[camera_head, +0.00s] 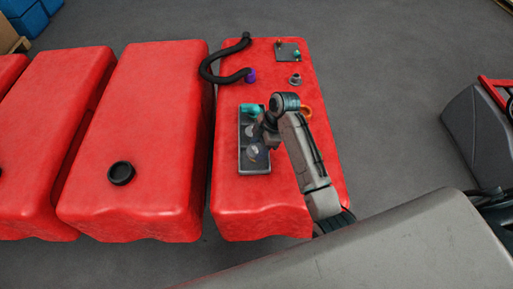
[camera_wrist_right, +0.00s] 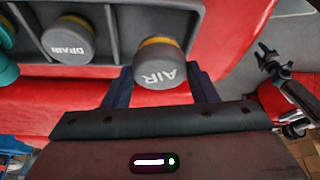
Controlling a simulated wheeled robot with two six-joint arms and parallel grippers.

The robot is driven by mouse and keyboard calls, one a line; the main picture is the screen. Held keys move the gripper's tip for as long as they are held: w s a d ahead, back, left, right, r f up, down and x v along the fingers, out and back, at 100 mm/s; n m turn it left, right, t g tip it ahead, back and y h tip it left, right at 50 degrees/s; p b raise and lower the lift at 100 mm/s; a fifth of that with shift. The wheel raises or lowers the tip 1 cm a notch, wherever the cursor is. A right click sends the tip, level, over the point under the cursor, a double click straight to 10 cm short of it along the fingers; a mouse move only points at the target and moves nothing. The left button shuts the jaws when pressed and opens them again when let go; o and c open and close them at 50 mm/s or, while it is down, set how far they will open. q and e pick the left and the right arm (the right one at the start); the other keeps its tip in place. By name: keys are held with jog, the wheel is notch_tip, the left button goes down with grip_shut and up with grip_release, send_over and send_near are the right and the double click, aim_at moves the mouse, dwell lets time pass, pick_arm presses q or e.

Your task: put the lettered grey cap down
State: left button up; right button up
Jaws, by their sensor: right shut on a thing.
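The grey cap lettered AIR (camera_wrist_right: 160,66), with a yellow band, is between the two dark fingers of my right gripper (camera_wrist_right: 160,86) in the right wrist view. The fingers are shut on it. It overlaps the end compartment of the dark grey tray (camera_wrist_right: 122,20); whether it touches the tray floor I cannot tell. A second grey cap lettered DRAIN (camera_wrist_right: 68,40) stands in the neighbouring compartment. In the head view my right gripper (camera_head: 261,147) is over the lower part of the tray (camera_head: 241,168), partly hiding its contents. My left gripper is not in view.
A teal cap (camera_head: 251,110) is at the tray's upper end. On the same red tank (camera_head: 225,205) are a black hose (camera_head: 208,71) with a purple end, a small plate (camera_head: 288,52) and an orange ring (camera_head: 306,113). A black cap (camera_head: 121,173) sits on the neighbouring tank.

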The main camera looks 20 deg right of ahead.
aim_at(259, 147)
jog(key=shift+w+a, duration=0.1)
jog(key=shift+w, duration=0.25)
jog(key=shift+f, duration=0.2)
notch_tip(259, 147, down, 2)
jog(key=shift+f+p, duration=0.15)
jog(key=shift+p, duration=0.6)
jog(key=shift+f, duration=0.5)
jog(key=shift+f, duration=0.1)
jog(key=o, duration=1.1)
